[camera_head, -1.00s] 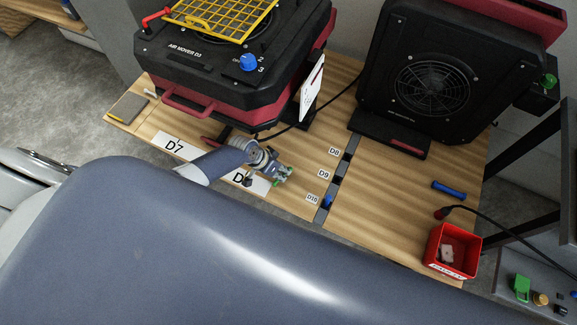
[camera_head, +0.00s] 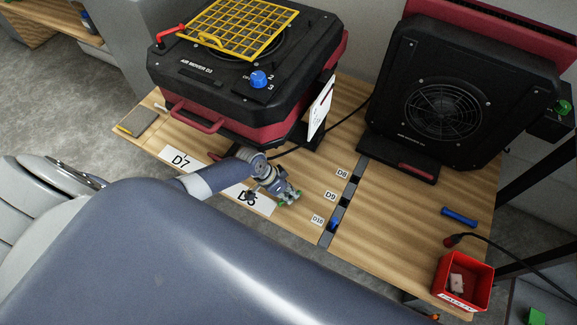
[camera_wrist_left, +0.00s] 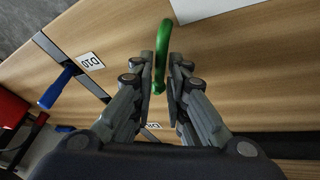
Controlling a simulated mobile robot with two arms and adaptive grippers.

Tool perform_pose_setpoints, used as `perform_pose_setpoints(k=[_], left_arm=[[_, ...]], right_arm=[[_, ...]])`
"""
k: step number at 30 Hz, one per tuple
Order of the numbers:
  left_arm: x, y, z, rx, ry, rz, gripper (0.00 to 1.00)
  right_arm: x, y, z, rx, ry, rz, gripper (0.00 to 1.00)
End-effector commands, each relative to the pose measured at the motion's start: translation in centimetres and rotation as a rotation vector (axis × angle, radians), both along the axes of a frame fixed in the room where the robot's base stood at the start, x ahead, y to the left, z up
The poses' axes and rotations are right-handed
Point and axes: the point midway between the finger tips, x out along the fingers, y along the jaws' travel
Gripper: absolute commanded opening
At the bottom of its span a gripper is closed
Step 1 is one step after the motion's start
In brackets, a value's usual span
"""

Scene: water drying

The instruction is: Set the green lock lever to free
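The green curved lever (camera_wrist_left: 162,50) shows in the left wrist view, between the two fingers of my left gripper (camera_wrist_left: 161,78). The fingers are drawn in to a narrow gap around it. In the head view my left gripper (camera_head: 288,198) is low over the wooden table (camera_head: 405,225), just right of the D6 label. Only small green bits of the lever show beside the fingertips there, and its base is hidden. I cannot tell the lever's set position. My right gripper is not in view.
An air mover (camera_head: 240,110) with a yellow grille stands behind my left gripper, another (camera_head: 445,75) at back right. A blue handle (camera_head: 333,225) sits in a slot by label D10. A red bin (camera_head: 450,290) and a blue rod (camera_head: 459,217) are at right.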

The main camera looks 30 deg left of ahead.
Motion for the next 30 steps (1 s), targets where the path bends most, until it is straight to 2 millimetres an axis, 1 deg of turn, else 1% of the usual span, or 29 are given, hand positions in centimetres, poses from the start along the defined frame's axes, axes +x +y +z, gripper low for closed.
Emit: perform_pose_setpoints(k=[8,12,17,18,20,24,30], left_arm=[[0.0,0.0,0.0,0.000,0.000,0.001,0.32],[0.0,0.0,0.1,-0.001,0.000,0.001,0.32],[-0.2,0.4,0.9,0.001,-0.002,0.000,0.32],[-0.4,0.7,1.2,0.002,-0.001,0.000,0.32],[-1.4,2.1,0.9,0.005,0.005,0.003,0.32],[-3.3,4.9,0.9,0.004,0.004,0.003,0.32],[-5.5,8.3,1.0,0.003,0.003,0.002,0.32]], right_arm=[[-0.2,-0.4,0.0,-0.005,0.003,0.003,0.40],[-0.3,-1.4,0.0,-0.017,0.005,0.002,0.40],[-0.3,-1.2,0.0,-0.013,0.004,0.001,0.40],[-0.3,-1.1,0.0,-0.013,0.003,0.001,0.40],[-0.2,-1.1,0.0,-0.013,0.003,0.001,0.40],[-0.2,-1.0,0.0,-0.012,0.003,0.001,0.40],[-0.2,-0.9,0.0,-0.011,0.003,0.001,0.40]])
